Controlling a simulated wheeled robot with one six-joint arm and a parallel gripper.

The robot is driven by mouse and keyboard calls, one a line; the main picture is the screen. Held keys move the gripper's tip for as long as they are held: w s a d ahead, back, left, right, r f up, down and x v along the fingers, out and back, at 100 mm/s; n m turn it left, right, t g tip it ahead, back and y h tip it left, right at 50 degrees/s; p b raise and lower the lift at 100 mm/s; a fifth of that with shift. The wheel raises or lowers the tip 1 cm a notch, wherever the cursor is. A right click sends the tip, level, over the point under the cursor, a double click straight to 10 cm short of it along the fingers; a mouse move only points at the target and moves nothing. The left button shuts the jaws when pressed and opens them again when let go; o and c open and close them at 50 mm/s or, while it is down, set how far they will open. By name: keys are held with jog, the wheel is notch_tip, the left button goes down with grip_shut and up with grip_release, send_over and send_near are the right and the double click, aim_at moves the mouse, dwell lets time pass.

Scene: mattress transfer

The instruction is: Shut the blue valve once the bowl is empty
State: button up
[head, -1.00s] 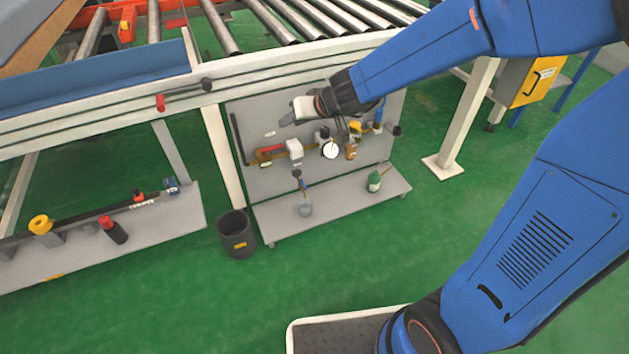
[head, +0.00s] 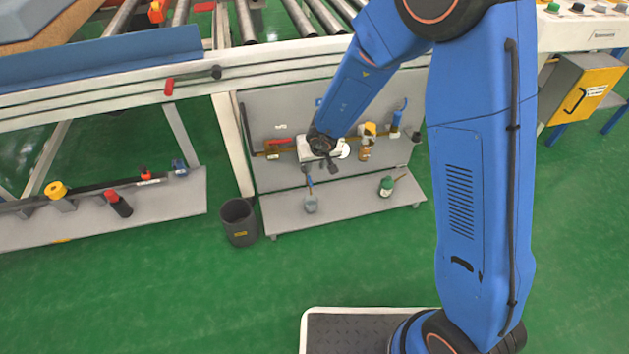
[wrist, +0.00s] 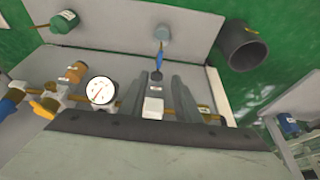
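My gripper (head: 327,166) is in front of the grey pipe panel (head: 270,105). In the wrist view, its two grey fingers (wrist: 157,90) stand apart, with a white block (wrist: 153,107) showing between them. Contact cannot be told. A small blue lever (wrist: 159,61) with a dark end shows beyond the fingertips; it also shows in the head view (head: 309,183). Another blue handle (head: 397,118) is on the panel's right side, and in the wrist view at far left (wrist: 11,101). No bowl is clearly visible; its contents cannot be told.
A round white gauge (wrist: 100,90) and yellow handle (head: 370,129) are beside the gripper. The conveyor rail (head: 120,86) runs above. Front floor is clear.

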aim_at(311, 183)
jog(key=shift+x, duration=8.6)
jog(key=shift+w, duration=0.1)
grip_shut()
